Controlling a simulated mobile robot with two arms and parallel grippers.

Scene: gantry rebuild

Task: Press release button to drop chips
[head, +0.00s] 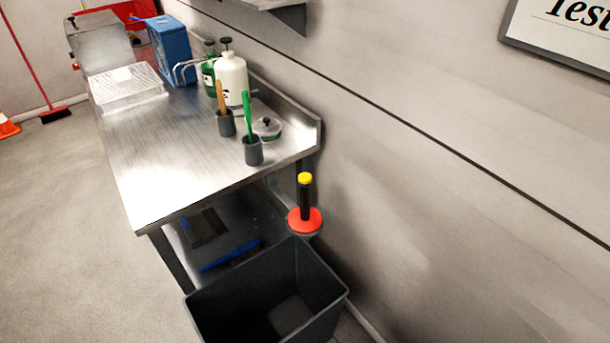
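A black upright handle with a yellow top (305,179) and a round red disc (305,221) at its bottom is in the head view, right of the table's front end and close to the wall. The yellow top looks like a button, but I cannot tell for sure. It appears above the back edge of a dark grey open bin (328,277). What holds it up cannot be made out. No chips can be made out; the visible inside of the bin looks empty. Neither of my grippers is in view.
A steel table (150,150) runs along the wall, with grey cups (253,152) holding brushes, a lidded pot (267,128), a white pump bottle (231,78), a blue container (170,50) and a white rack (128,88) on it.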

